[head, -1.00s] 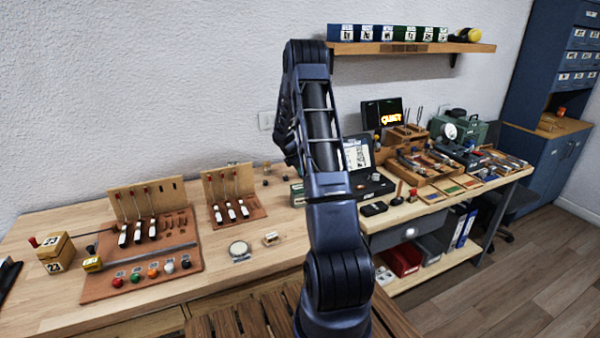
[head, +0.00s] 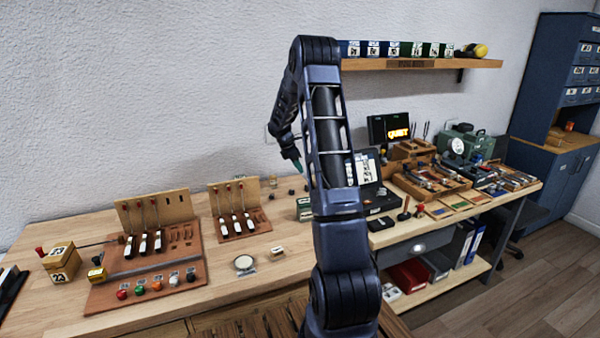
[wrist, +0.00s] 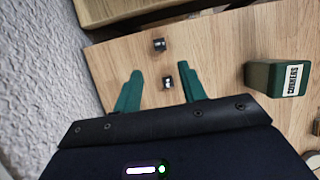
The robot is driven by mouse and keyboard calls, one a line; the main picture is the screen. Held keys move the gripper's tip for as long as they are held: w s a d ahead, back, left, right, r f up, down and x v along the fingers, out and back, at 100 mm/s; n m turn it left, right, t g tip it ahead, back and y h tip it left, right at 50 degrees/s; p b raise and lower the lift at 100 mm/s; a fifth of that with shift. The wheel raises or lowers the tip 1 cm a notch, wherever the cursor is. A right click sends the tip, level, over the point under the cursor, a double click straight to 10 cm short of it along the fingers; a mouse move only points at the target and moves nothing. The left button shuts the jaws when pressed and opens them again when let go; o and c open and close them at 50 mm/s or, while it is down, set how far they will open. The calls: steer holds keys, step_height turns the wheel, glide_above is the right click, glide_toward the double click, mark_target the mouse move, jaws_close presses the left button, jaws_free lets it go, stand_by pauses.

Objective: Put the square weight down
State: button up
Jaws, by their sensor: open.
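My gripper (wrist: 161,74) is open in the wrist view, its two green fingers spread over the wooden bench, with nothing held between them. One small dark block (wrist: 168,82) with a pale mark shows on the bench in the gap between the fingers. A second small dark block (wrist: 159,45) lies a little beyond the fingertips. I cannot tell for sure which is the square weight. In the head view a green fingertip (head: 297,165) shows left of my arm, above the bench. Small dark pieces (head: 273,182) stand near the wall there.
A green box (wrist: 277,77) with a white label stands right of the fingers in the wrist view. The textured wall is close on the left. A brown board with key levers (head: 240,222) stands left on the bench. A round pale disc (head: 244,263) lies in front.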

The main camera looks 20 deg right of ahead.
steer(key=s+a+r+m+t+y, duration=0.1)
steer(key=s+a+r+m, duration=0.35)
steer(key=s+r, duration=0.55)
steer(key=s+a+r+m+t, duration=0.1)
steer(key=s+a+r+m, duration=0.35)
steer(key=s+r, duration=0.55)
steer(key=s+a+m+t+y, duration=0.1)
steer(key=s+a+m, duration=0.2)
steer(key=s, duration=0.6)
steer(key=s+a+r+m+y, duration=0.1)
steer(key=s+a+m, duration=0.2)
steer(key=s, duration=0.6)
steer(key=s+a+m+t+y, duration=0.1)
steer(key=s+a+m, duration=0.2)
steer(key=s, duration=0.6)
steer(key=shift+s+r+t, duration=0.3)
steer(key=shift+s, duration=0.05)
